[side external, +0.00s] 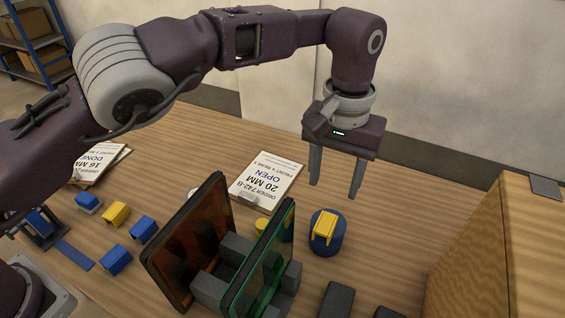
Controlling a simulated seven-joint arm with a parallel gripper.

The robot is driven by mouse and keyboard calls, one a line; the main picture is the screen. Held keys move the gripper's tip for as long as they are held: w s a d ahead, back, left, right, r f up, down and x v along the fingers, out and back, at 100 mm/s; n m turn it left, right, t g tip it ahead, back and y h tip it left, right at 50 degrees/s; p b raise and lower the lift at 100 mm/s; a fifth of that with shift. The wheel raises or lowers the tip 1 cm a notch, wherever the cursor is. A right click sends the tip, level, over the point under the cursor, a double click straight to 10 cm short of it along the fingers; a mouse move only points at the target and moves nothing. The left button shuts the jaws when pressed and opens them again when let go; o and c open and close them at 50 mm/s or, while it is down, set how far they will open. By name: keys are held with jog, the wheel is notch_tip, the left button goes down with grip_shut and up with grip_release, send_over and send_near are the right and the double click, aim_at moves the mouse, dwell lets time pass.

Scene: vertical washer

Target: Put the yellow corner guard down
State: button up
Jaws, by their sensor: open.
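A yellow corner guard (324,226) rests on top of a round blue stand (329,244), right of the green-edged panel. My gripper (334,191) is open and empty, its two fingers pointing down above and slightly behind the stand. The fingers appear apart from the guard. Another yellow corner guard (116,213) lies on the table at the left, among several blue ones (143,229).
An amber panel (187,245) and a green panel (262,262) stand upright in grey holders (233,250). An order card (266,179) lies behind them. A wooden box (500,245) stands at the right. Dark blocks (337,299) lie at the front. The back right table is clear.

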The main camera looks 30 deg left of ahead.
jog(key=s+a+r+n+t+h, duration=0.1)
jog(key=s+a+r, duration=0.3)
jog(key=a+r, duration=0.6)
jog(key=s+a+r+n+t+h, duration=0.1)
jog(key=s+a+r, duration=0.2)
jog(key=a+r, duration=0.7)
jog(key=s+a+f+m+t+y, duration=0.1)
jog(key=s+a+f, duration=0.3)
jog(key=s, duration=0.6)
jog(key=s+a+f+m+t+y, duration=0.1)
jog(key=s+a+f+t, duration=0.1)
jog(key=s+a+f, duration=0.2)
jog(key=s+a, duration=0.3)
jog(key=s, duration=0.3)
jog(key=shift+f+t, duration=0.2)
jog(key=shift+t, duration=0.1)
